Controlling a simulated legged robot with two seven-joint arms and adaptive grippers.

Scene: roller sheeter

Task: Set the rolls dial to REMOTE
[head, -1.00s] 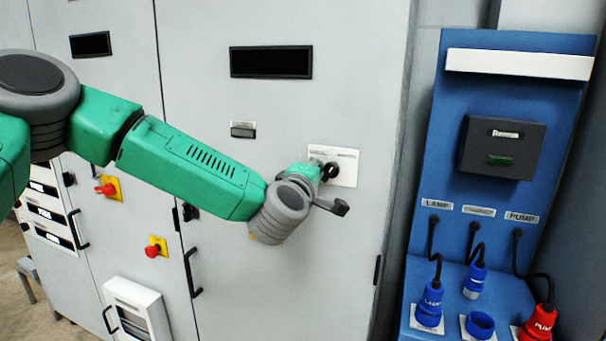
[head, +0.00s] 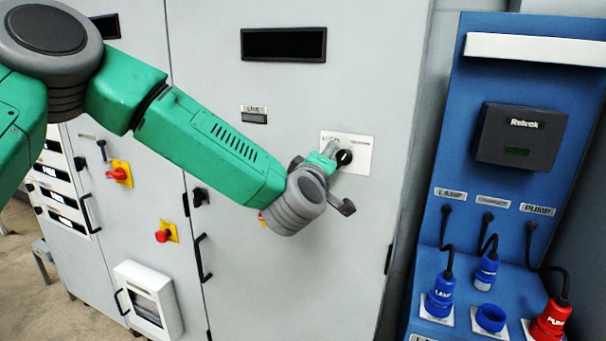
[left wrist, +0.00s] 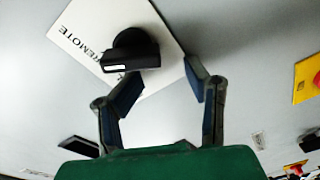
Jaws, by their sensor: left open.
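The rolls dial is a black knob (head: 344,157) on a white plate (head: 362,141) on the grey cabinet door. In the left wrist view the knob (left wrist: 131,50) has a white mark at its lower end, and the plate (left wrist: 78,22) reads REMOTE left of it. The plate's other lettering is hidden or too small to read. My left gripper (head: 326,158) is at the plate, just left of the knob in the head view. In the left wrist view its two fingers (left wrist: 162,88) are spread and empty, with the knob beyond their tips. My right gripper is not in view.
A blue panel (head: 455,165) with plugs and sockets stands to the right. Red switches on yellow plates (head: 166,233) and a black door handle (head: 202,258) are left of the dial. The door below my left gripper is clear.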

